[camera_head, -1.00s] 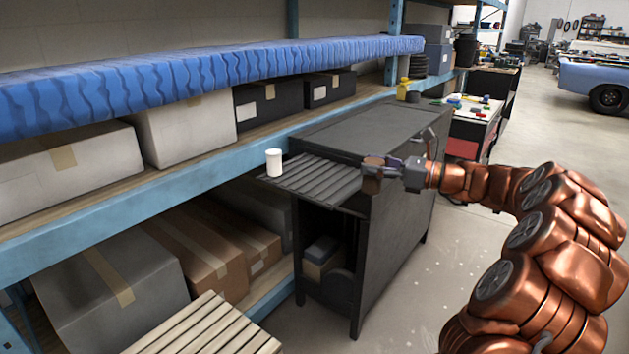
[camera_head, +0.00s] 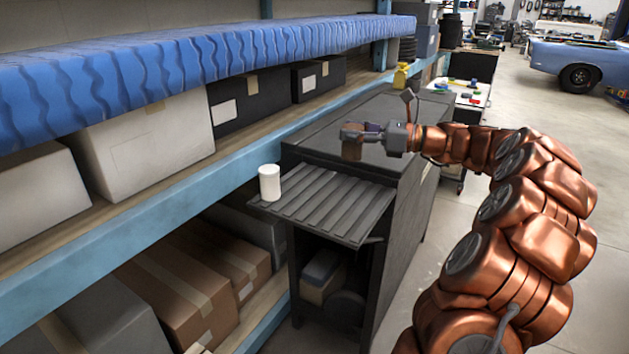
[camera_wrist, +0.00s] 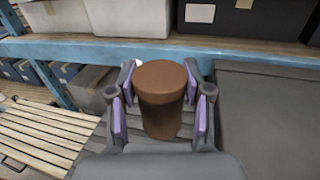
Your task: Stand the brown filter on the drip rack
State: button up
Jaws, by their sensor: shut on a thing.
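The brown filter (camera_wrist: 160,100) is an upright brown cylinder between the purple-padded fingers of my gripper (camera_wrist: 160,108) in the wrist view. In the head view, my gripper (camera_head: 362,131) is shut on the brown filter (camera_head: 352,149) and holds it near the back edge of the drip rack. The drip rack (camera_head: 325,208) is a dark grey ribbed shelf on the front of the dark cabinet. A white cylinder (camera_head: 269,183) stands at its left end. I cannot tell how far the filter's base is above the surface below.
The dark cabinet (camera_head: 390,112) has a flat top behind the rack. Blue shelving (camera_head: 150,205) with boxes runs along the left, beside the rack. A yellow bottle (camera_head: 401,76) is at the back. Most of the ribbed rack is bare. Open floor lies at right.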

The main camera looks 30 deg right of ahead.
aim_at(352, 150)
jog(key=f, duration=0.5)
jog(key=shift+w+b, duration=0.2)
jog(key=shift+b, duration=0.15)
jog(key=shift+f, duration=2.45)
jog(key=o, duration=1.2)
jog(key=shift+f, duration=0.1)
jog(key=shift+c, duration=0.2)
